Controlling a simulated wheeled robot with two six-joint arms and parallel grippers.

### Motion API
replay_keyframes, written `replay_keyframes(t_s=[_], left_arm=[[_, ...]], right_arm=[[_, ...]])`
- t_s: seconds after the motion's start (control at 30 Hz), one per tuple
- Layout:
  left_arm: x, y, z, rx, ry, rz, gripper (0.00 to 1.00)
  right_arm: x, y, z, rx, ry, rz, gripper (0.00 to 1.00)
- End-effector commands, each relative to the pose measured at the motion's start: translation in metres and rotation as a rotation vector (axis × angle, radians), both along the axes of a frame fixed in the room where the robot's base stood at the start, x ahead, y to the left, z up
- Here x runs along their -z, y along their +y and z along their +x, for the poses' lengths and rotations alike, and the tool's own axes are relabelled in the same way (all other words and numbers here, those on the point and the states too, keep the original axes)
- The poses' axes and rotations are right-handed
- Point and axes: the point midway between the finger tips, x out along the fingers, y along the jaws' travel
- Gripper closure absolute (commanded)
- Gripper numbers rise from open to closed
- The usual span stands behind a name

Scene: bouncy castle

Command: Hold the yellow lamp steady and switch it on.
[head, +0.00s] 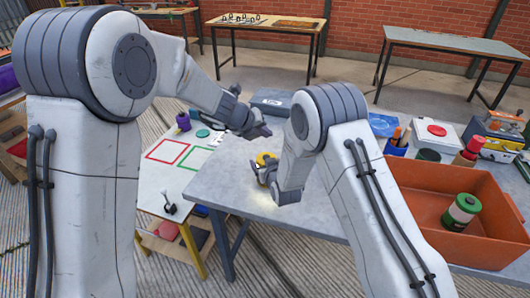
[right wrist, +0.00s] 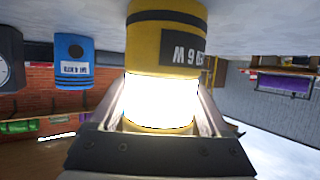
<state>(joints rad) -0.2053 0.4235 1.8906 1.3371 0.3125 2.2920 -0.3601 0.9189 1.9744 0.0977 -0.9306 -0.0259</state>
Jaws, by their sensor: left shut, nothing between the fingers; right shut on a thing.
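The yellow lamp (head: 266,158) stands on the grey table (head: 225,185), partly hidden by my right arm. My right gripper (head: 265,178) is shut on the lamp. In the right wrist view the lamp (right wrist: 168,40) is between the two fingers (right wrist: 160,112), with a dark band and a label on its yellow body. Its clear section glows bright white, and a warm glow lies on the table beside it. My left gripper (head: 262,131) is shut and empty, behind and above the lamp, apart from it. The switch cannot be made out.
A grey case (head: 272,104) lies behind the lamp. An orange bin (head: 470,190) holding a green canister (head: 461,212) stands at the right. A blue can (right wrist: 73,65) shows in the right wrist view. A side table (head: 160,178) with coloured squares stands left. Table space left of the lamp is clear.

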Motion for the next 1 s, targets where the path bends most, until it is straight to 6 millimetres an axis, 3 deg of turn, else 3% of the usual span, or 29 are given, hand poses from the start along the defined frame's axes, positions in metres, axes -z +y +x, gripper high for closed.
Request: replay_keyframes(t_s=[0.03, 0.07, 0.33, 0.47, 0.8, 1.0], left_arm=[[0.0, 0.0, 0.0, 0.0, 0.0, 0.0, 1.0], [0.0, 0.0, 0.0, 0.0, 0.0, 0.0, 1.0], [0.0, 0.0, 0.0, 0.001, 0.001, 0.0, 1.0], [0.0, 0.0, 0.0, 0.001, 0.001, 0.0, 1.0], [0.0, 0.0, 0.0, 0.001, 0.001, 0.0, 1.0], [0.0, 0.0, 0.0, 0.001, 0.001, 0.0, 1.0]], right_arm=[[-0.001, 0.0, 0.001, 0.0, -0.003, 0.001, 0.08], [-0.001, 0.0, 0.001, 0.0, -0.003, 0.001, 0.0], [-0.001, 0.0, -0.001, 0.0, -0.001, 0.0, 0.0], [-0.006, -0.003, -0.011, 0.0, -0.002, 0.001, 0.0], [-0.032, -0.02, -0.072, 0.0, -0.002, 0.001, 0.0], [-0.043, -0.027, -0.098, -0.001, -0.003, 0.001, 0.0]])
